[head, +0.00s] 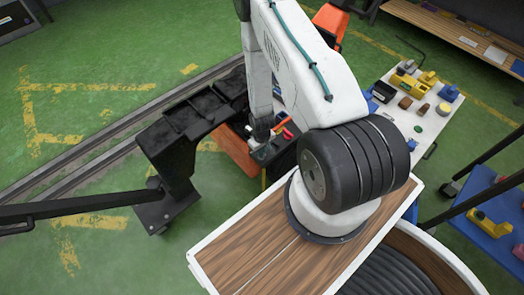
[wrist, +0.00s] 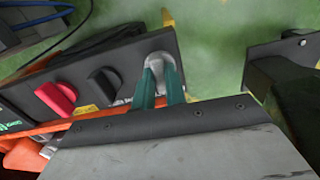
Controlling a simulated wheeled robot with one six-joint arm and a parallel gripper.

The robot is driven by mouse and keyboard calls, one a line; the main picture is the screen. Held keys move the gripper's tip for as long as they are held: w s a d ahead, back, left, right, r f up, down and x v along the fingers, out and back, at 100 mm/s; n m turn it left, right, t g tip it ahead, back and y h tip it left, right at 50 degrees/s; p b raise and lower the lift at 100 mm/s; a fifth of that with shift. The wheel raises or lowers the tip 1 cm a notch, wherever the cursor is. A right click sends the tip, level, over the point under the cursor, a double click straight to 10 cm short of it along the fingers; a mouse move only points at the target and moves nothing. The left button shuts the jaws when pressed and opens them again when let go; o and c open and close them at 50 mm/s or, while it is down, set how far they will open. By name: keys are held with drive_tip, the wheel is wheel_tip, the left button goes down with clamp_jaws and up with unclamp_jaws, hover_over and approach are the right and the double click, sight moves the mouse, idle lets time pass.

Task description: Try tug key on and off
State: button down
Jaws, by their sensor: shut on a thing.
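The orange tug (head: 238,155) stands on the floor beyond the wooden deck in the head view. Its black control panel (wrist: 125,68) fills the upper left of the wrist view. A silver-grey key (wrist: 160,59) stands at the panel's right end. My gripper (wrist: 159,72) has its two teal fingers shut on the key, one on each side. The fingers hide the key's lower part, and its turn position cannot be told. In the head view my gripper (head: 261,133) is small and partly hidden at the panel.
Beside the key are a black knob (wrist: 104,83) and a red knob (wrist: 56,97). A black steel frame (head: 180,140) stands close left of the tug, near the floor rails (head: 85,165). A white table (head: 432,122) with several small parts is at right.

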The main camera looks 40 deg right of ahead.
drive_tip(key=shift+n, duration=0.4)
drive_tip(key=c, duration=1.4)
unclamp_jaws()
drive_tip(key=shift+c, duration=0.2)
drive_tip(key=shift+r, duration=0.1)
wheel_tip(320, 180, up, 8)
drive_tip(key=shift+f, duration=0.2)
